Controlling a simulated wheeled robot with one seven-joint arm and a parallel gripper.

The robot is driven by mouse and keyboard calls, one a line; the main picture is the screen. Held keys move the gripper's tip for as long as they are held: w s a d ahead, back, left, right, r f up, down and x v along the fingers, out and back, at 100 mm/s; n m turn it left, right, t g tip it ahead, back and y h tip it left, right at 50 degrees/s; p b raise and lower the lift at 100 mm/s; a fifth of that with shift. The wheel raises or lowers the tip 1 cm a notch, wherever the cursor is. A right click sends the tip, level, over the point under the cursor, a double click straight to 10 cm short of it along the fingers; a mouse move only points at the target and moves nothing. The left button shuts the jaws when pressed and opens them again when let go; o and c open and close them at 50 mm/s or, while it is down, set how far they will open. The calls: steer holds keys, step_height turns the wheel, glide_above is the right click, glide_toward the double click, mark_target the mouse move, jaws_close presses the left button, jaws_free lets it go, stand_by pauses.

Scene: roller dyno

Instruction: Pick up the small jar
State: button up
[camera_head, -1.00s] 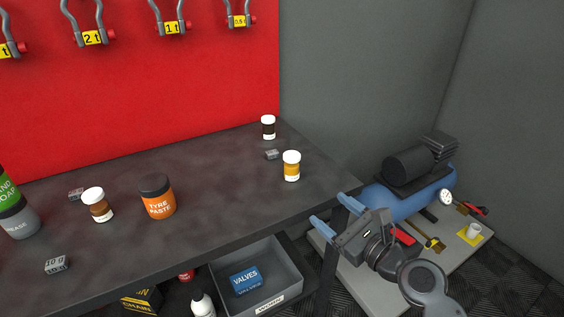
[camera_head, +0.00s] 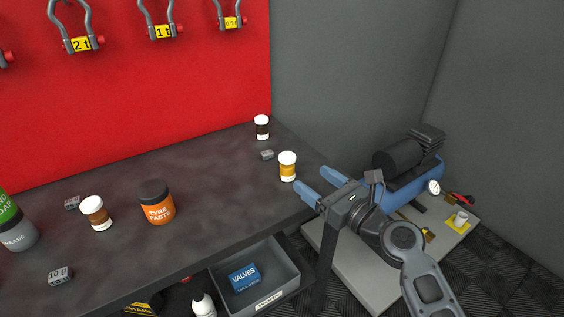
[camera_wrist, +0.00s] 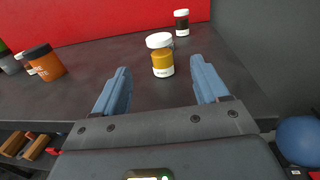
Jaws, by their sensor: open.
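Several small jars with white lids stand upright on the dark workbench (camera_head: 220,185). The nearest to my gripper is an amber jar (camera_head: 288,168) with a white label, near the right end of the bench. In the wrist view this amber jar (camera_wrist: 162,56) stands ahead, between the lines of the two fingers and beyond their tips. My gripper (camera_head: 315,186) is open and empty, its blue fingers at the bench's right edge, apart from the jar. A dark brown jar (camera_head: 262,128) stands farther back. A brown jar (camera_head: 96,213) stands at the left.
An orange tyre paste tub (camera_head: 157,203) and a green and grey bottle (camera_head: 14,225) stand left. Small grey blocks lie about, one (camera_head: 267,155) behind the amber jar. A grey drawer (camera_head: 262,283) is open below. A blue compressor tank (camera_head: 425,180) is at right.

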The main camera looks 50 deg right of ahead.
mark_target(293, 164)
steer(key=w, duration=0.4)
steer(key=w+d, duration=0.1)
steer(key=w, duration=0.1)
steer(key=shift+w+d+p, duration=0.1)
steer(key=shift+w+p, duration=0.2)
steer(key=shift+w, duration=0.05)
steer(key=shift+w+d+f, duration=0.1)
steer(key=shift+w+d, duration=0.05)
steer(key=shift+w, duration=0.8)
steer(key=shift+w+d+f, duration=0.1)
steer(key=shift+w+d, duration=0.05)
steer(key=shift+w, duration=0.8)
steer(key=shift+w+d+f, duration=0.1)
steer(key=shift+w+d, duration=0.05)
steer(key=shift+w, duration=0.8)
steer(key=c, duration=1.1)
